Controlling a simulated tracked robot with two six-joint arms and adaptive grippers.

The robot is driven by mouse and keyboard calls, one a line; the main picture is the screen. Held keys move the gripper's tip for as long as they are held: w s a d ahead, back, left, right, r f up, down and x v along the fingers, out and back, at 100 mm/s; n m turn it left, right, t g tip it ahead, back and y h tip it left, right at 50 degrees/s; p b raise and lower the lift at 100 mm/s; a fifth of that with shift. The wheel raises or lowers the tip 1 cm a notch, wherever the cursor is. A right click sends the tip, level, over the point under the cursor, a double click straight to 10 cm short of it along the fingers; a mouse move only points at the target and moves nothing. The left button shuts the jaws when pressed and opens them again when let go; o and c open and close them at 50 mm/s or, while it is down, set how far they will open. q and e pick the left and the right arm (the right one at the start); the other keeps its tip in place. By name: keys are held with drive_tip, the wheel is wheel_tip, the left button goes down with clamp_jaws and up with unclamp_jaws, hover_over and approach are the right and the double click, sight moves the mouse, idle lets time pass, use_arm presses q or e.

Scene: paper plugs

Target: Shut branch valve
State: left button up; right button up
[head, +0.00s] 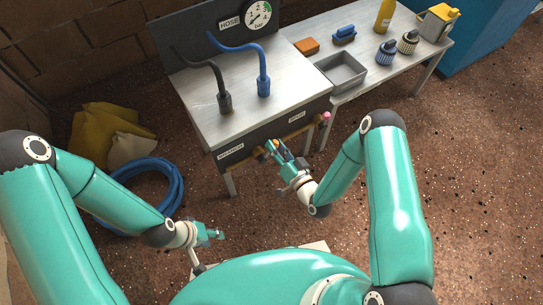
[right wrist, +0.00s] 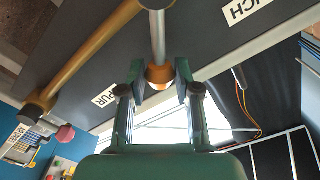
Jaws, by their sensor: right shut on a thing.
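A brass pipe (head: 298,131) runs along the front of the steel bench, between the BRANCH label (head: 231,152) and the SPUR label (head: 297,118). The pipe also shows in the right wrist view (right wrist: 85,55). The branch valve's grey lever (right wrist: 158,35) ends in an orange tip (right wrist: 160,76) between the fingers of my right gripper (right wrist: 158,90). That gripper is shut on the lever and hides part of the valve in the head view (head: 274,148). My left gripper (head: 216,235) is low and away from the bench; its finger gap is unclear.
A black hose (head: 221,80) and a blue hose (head: 262,65) stand on the bench below a pressure gauge (head: 258,13). A pink-red knob (head: 326,117) is at the pipe's right end. A blue hose coil (head: 172,182) lies on the floor at left. A grey tray (head: 343,70) is on the right table.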

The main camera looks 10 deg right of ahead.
drive_tip(key=shift+s+a+r+n, duration=0.15)
drive_tip(key=shift+a+r+n, duration=0.2)
drive_tip(key=shift+n, duration=0.45)
drive_tip(key=shift+a+f, duration=0.1)
drive_tip(key=shift+s+a+r+n+p, duration=0.15)
drive_tip(key=shift+a+n, duration=0.2)
drive_tip(key=shift+n, duration=0.2)
drive_tip(key=shift+s+a+r+n+p, duration=0.15)
drive_tip(key=shift+a+n, duration=0.15)
drive_tip(key=shift+n, duration=0.25)
drive_tip(key=shift+a+n, duration=0.2)
drive_tip(key=shift+n, duration=0.3)
drive_tip(key=shift+s+a+r+n, duration=0.1)
drive_tip(key=shift+s+a+n, duration=0.2)
drive_tip(key=shift+a+n, duration=0.7)
drive_tip(key=shift+d, duration=0.3)
drive_tip(key=o, duration=0.9)
